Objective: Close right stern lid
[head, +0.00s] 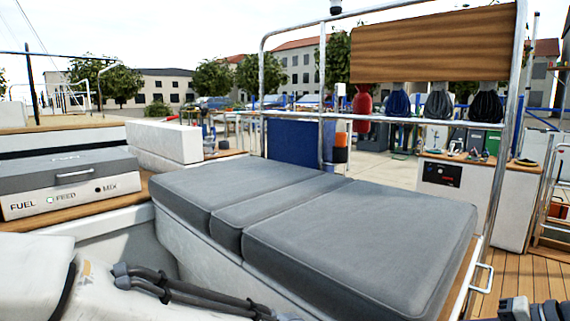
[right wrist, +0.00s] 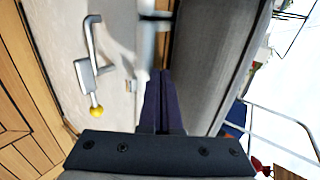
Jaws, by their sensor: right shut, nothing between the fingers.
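A long grey padded bench top in several sections (head: 350,240) spans the middle of the head view; which part is the right stern lid is not marked. It lies flat, and I cannot tell whether it is fully seated. A small metal handle (head: 484,276) sits at its right end. In the right wrist view, my right gripper (right wrist: 164,78) is shut and empty, its fingers pointing between a white panel (right wrist: 122,30) and a grey padded slab (right wrist: 210,50). Contact cannot be told. My left gripper is outside both views.
A metal latch with a yellow knob (right wrist: 97,110) is on the white panel. Metal rails (head: 515,120) rise behind the bench. A grey-lidded fuel box (head: 70,183) stands at left. Wooden deck (head: 535,280) lies at right.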

